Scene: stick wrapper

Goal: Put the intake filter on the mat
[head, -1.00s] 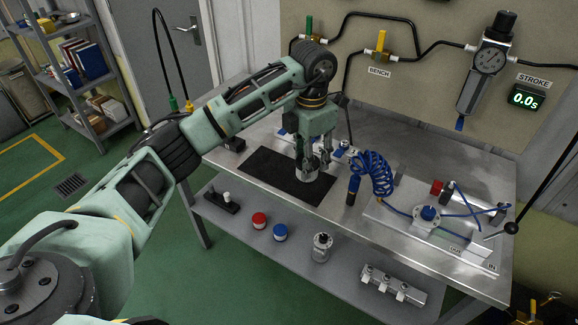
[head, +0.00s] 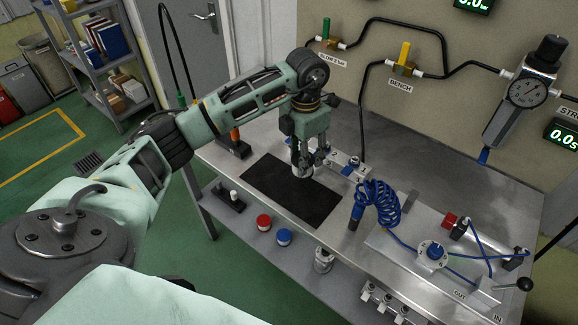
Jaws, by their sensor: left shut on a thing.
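The black mat (head: 268,184) lies flat on the metal bench, left of the blue coiled hose. My left gripper (head: 303,163) points down over the mat's back part. It is shut on a small silvery cylinder, which I take as the intake filter (head: 302,172). The fingers cover much of the filter's upper part. I cannot tell whether its underside touches the mat or hangs just above it. My right gripper is not in view.
A pale block with blue fittings (head: 350,166) stands just right of the gripper. The blue coiled hose (head: 378,203) and a plate with valves (head: 400,245) are farther right. A dark stand with an orange part (head: 235,145) is behind left. The mat's front is bare.

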